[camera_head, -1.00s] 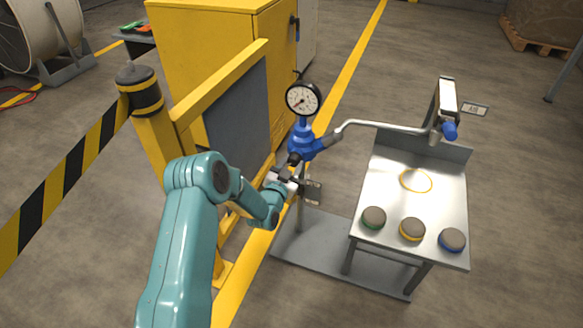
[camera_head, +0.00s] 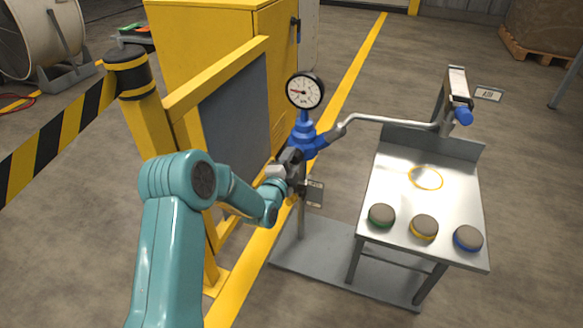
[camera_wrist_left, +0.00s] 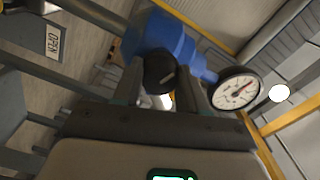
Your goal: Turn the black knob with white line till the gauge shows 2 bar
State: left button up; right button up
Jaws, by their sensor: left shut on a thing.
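The black knob (camera_wrist_left: 158,72) with a short white line sits on the front of the blue regulator body (camera_wrist_left: 160,38) in the left wrist view. My left gripper (camera_wrist_left: 160,80) has a finger on either side of it and is shut on it; it shows in the head view (camera_head: 291,163), where it largely hides the knob. The round white gauge (camera_head: 305,91) stands upright above the blue body, its red needle pointing about left. It also shows in the wrist view (camera_wrist_left: 236,91); its numbers are too small to read. My right gripper is not in view.
A grey pipe (camera_head: 390,121) runs right from the regulator to a nozzle over a metal table (camera_head: 395,180) with several round pucks. A yellow frame (camera_head: 215,80) and striped barrier (camera_head: 55,130) stand left. A small plate (camera_head: 315,194) hangs just right of my gripper.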

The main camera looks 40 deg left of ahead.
pick_arm(q)
jog(key=m+b, duration=0.1)
jog(key=m, duration=0.1)
jog(key=shift+f+m, duration=0.1)
jog(key=shift+m, duration=0.2)
jog(key=shift+m+b, duration=0.6)
jog(key=shift+m, duration=0.5)
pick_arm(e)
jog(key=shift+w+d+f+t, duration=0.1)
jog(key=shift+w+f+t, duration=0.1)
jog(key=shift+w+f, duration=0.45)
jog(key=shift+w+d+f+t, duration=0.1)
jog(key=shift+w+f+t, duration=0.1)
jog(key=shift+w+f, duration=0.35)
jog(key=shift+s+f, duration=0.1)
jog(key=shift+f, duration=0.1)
pick_arm(q)
jog(key=o, duration=1.1)
jog(key=shift+c, duration=0.2)
jog(key=shift+s, duration=0.1)
